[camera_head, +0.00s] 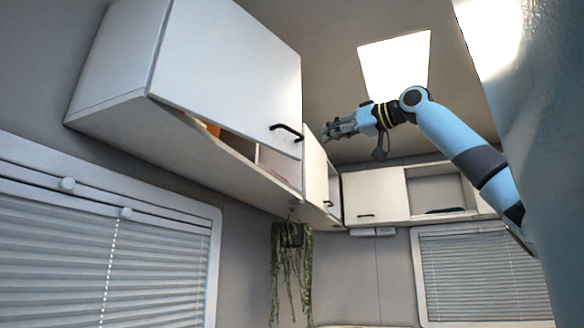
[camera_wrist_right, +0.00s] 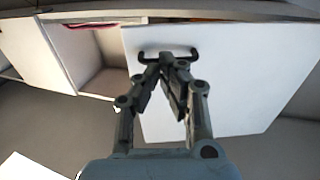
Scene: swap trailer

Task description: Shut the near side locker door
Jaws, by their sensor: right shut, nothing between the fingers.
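The near locker door (camera_head: 228,60) is a large white panel with a dark bar handle (camera_head: 286,131) near its lower right corner. It stands ajar, its lower edge out from the cabinet, and the inside shows through the gap. My right gripper (camera_head: 337,129) is right of this door's edge in the head view, fingers pointing left. In the right wrist view my right gripper (camera_wrist_right: 172,65) is shut and empty, its tips together just by a dark handle on a white door (camera_wrist_right: 235,80). I cannot tell whether they touch it. My left gripper is out of view.
A second white door (camera_head: 315,170) and a far cabinet with a closed door (camera_head: 375,195) and open shelf (camera_head: 438,192) lie beyond. An orange item (camera_head: 212,129) shows inside the near locker. A plant (camera_head: 290,265) hangs below. Blinds (camera_head: 50,255) cover the left window.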

